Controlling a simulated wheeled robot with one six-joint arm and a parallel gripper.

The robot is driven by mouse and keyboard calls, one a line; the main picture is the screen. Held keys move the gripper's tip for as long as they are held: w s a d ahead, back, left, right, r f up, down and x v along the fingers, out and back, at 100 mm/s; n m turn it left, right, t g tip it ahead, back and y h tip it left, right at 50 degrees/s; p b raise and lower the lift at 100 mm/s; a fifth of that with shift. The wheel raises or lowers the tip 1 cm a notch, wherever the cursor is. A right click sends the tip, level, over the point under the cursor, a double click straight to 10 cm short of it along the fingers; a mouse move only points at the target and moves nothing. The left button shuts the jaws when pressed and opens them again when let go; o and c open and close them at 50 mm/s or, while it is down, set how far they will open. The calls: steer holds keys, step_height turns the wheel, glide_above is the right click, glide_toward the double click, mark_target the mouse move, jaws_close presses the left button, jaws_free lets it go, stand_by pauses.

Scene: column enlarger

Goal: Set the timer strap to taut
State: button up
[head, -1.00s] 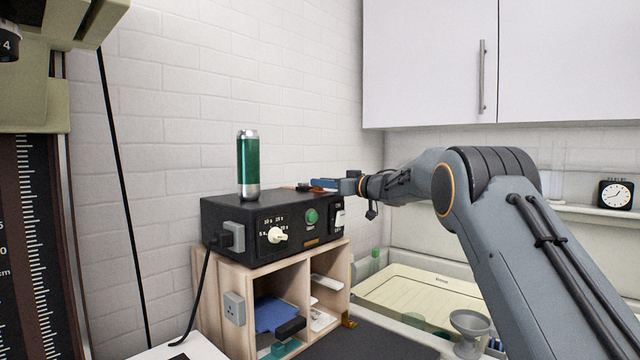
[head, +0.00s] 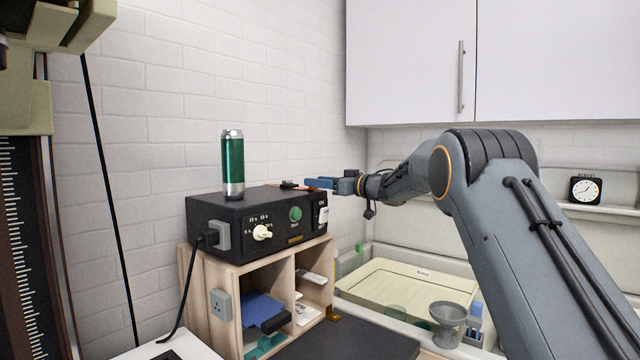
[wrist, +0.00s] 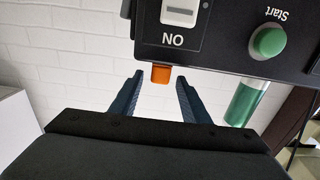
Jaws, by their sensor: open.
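The timer (head: 225,218) is a black box on a wooden shelf unit, with a white dial and a green Start button on its front. A short orange tab (wrist: 161,74), which seems to be the end of the timer strap, sticks out past the timer's edge in the wrist view. In the head view only a thin orange sliver shows on the timer's top, partly hidden by my gripper (head: 310,183). My gripper is open at the timer's top right. In the wrist view, its fingertips (wrist: 159,82) lie either side of the tab, with gaps showing. I cannot tell the strap's tension.
A green and silver can (head: 233,165) stands on the timer's top left. A power plug and cable (head: 214,236) are at its left side. The wooden shelf unit (head: 238,272) holds a blue item. A cream tray (head: 400,290) and a grey funnel (head: 447,318) are at right.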

steer(key=b+v, duration=0.2)
steer(key=v, duration=0.5)
steer(key=shift+s+d+b, duration=0.25)
steer(key=shift+d+b, duration=0.05)
steer(key=shift+b, duration=0.1)
steer(key=shift+d, duration=0.1)
